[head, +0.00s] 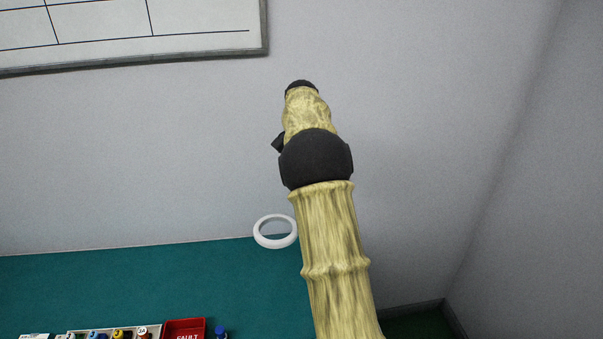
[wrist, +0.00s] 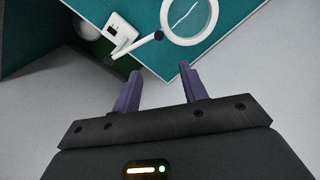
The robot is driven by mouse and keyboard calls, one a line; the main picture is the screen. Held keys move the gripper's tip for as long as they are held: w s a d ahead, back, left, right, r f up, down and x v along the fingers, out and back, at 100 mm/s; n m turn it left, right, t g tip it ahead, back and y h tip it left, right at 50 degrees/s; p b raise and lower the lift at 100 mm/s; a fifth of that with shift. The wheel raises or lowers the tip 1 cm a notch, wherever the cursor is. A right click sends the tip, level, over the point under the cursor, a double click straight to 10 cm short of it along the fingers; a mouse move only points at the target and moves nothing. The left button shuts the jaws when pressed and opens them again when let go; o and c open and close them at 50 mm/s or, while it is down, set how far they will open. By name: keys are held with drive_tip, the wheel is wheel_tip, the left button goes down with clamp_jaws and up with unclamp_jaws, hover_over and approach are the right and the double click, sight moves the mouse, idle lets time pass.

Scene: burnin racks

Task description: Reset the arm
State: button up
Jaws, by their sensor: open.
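My gripper (wrist: 159,72) shows in the wrist view with its two purple fingers apart and nothing between them. In the head view my arm rises in front of the grey wall, and its fingers are hidden there. Past the fingertips in the wrist view are the corner of the teal bench and a white ring-shaped magnifier lamp (wrist: 165,30). The lamp's ring (head: 258,236) also shows in the head view, just left of my arm.
The teal bench (head: 130,285) runs along the wall. A red bin marked FAULT (head: 186,323), a tray of small coloured items (head: 78,333) and a blue object (head: 220,332) sit at its near edge. A whiteboard (head: 190,15) hangs upper left. A side wall (head: 545,200) stands at right.

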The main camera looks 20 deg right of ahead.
idle(0.3)
drive_tip(key=s+a+f+n+t+b, duration=0.1)
drive_tip(key=s+a+f+n, duration=0.2)
drive_tip(key=s, duration=0.6)
drive_tip(key=s+a+f+n+b, duration=0.1)
drive_tip(key=s+a+f+n, duration=0.2)
drive_tip(key=s+a+f, duration=0.4)
drive_tip(key=s+a+f+n+t+b, duration=0.1)
drive_tip(key=s+a+f+n, duration=0.3)
drive_tip(key=s, duration=0.7)
drive_tip(key=shift+s+a+f+t, duration=0.25)
drive_tip(key=shift+a+f, duration=0.3)
drive_tip(key=shift+a, duration=0.5)
